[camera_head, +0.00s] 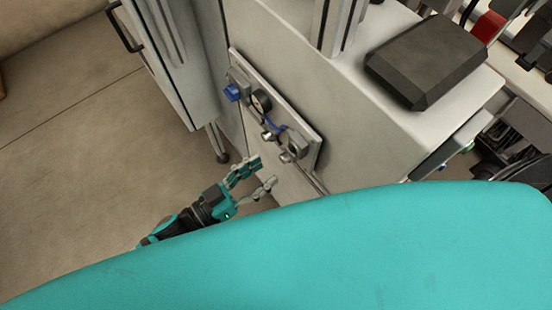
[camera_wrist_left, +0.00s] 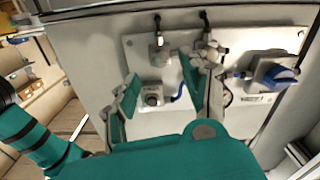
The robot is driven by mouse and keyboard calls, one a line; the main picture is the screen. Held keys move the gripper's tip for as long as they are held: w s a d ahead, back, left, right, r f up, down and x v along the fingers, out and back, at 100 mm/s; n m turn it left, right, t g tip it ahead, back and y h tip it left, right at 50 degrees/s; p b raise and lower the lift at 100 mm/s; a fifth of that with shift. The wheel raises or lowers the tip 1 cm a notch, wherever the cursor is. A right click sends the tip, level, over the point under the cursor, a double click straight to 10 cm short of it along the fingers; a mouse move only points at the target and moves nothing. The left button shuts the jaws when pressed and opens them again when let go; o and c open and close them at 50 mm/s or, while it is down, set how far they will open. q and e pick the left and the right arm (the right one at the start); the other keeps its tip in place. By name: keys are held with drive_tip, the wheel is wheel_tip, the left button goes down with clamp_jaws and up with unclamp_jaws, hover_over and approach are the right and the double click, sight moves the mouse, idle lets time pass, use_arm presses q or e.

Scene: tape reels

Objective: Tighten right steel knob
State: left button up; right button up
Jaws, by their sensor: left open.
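A pale panel (camera_head: 308,137) on the white machine's side carries two small steel knobs along its lower edge in the head view. The right steel knob (camera_head: 287,156) sits near the panel's right end, the other steel knob (camera_head: 268,135) to its left. My left gripper (camera_head: 264,171) is open and empty, just below and left of the right knob, apart from it. In the left wrist view the panel appears turned over; a steel fitting (camera_wrist_left: 160,52), apparently the right knob, shows beyond the gap between the open fingers (camera_wrist_left: 160,76). My right gripper is not in view.
A blue knob (camera_head: 231,92) and a round gauge (camera_head: 261,101) sit on the panel's left part. Black hoses (camera_wrist_left: 205,20) run from the fittings. A large teal surface fills the head view's bottom. Open floor (camera_head: 80,140) lies left.

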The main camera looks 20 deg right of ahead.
sight(282, 160)
use_arm(q)
drive_tip(key=shift+x, duration=2.35)
clamp_jaws()
